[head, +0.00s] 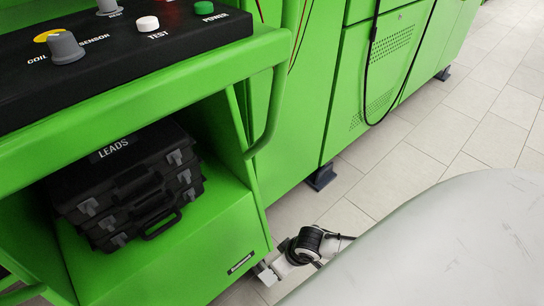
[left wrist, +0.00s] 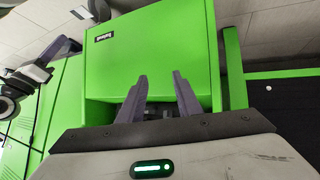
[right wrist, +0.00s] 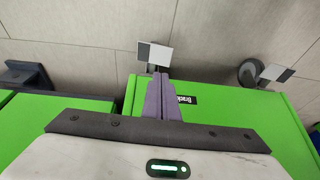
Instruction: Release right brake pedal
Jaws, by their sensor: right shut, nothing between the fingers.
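A brake pedal (right wrist: 155,53) with a white and dark plate shows in the right wrist view, by the trolley's edge. My right gripper (right wrist: 160,76) is shut and empty, its fingertips just below that plate; I cannot tell whether they touch. A second pedal (right wrist: 272,72) stands farther right, beside a dark wheel (right wrist: 247,72). The head view shows a pale plate (head: 268,273) low at the trolley's corner, beside dark, round parts. The left wrist view shows my right gripper (left wrist: 66,46) at upper left. My left gripper (left wrist: 161,82) is open before the green trolley (left wrist: 150,55).
The trolley carries a control panel (head: 130,55) on top and a black LEADS case (head: 125,190) on its shelf. Green cabinets (head: 290,90) with a hanging black cable (head: 367,90) stand behind. Tiled floor (head: 450,150) is clear at right. My pale body part covers the lower right.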

